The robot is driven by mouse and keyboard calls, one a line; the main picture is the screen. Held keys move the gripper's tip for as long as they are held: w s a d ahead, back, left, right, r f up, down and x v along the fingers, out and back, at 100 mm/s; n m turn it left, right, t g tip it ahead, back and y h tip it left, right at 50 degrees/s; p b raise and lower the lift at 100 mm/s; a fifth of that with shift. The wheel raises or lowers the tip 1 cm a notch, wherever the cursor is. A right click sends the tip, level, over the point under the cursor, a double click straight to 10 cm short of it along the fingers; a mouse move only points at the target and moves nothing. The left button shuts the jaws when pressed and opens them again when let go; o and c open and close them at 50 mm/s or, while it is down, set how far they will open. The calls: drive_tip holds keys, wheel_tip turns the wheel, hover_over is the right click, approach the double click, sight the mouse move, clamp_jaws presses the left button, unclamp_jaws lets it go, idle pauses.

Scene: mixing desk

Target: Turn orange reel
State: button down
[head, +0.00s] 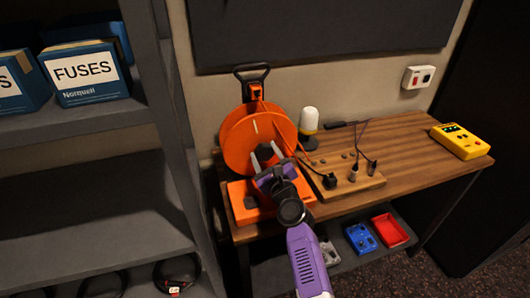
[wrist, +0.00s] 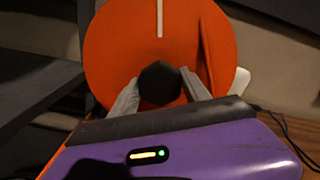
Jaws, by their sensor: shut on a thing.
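The orange reel (head: 241,138) stands upright on an orange base (head: 243,209) at the left end of the wooden desk. Its face carries a white line (wrist: 160,18) and a dark knob (wrist: 160,83) at the centre. In the wrist view the white line points straight up, and in the head view it is near the top of the face. My gripper (wrist: 158,92) has its two light grey fingers on either side of the knob and is shut on it. In the head view my gripper (head: 266,157) partly hides the knob and the base.
A wooden board (head: 345,184) with cables and plugs lies right of the reel. A white-topped lamp (head: 308,122) stands behind it. A yellow box (head: 460,141) is at the desk's right end. Grey shelving (head: 165,110) rises close on the left. The desk between board and yellow box is clear.

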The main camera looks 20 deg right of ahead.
idle(0.4)
drive_tip(key=c, duration=0.5)
unclamp_jaws()
drive_tip(key=shift+s, duration=0.1)
drive_tip(key=s+p, duration=0.4)
drive_tip(key=s, duration=0.3)
drive_tip(key=shift+s, duration=0.3)
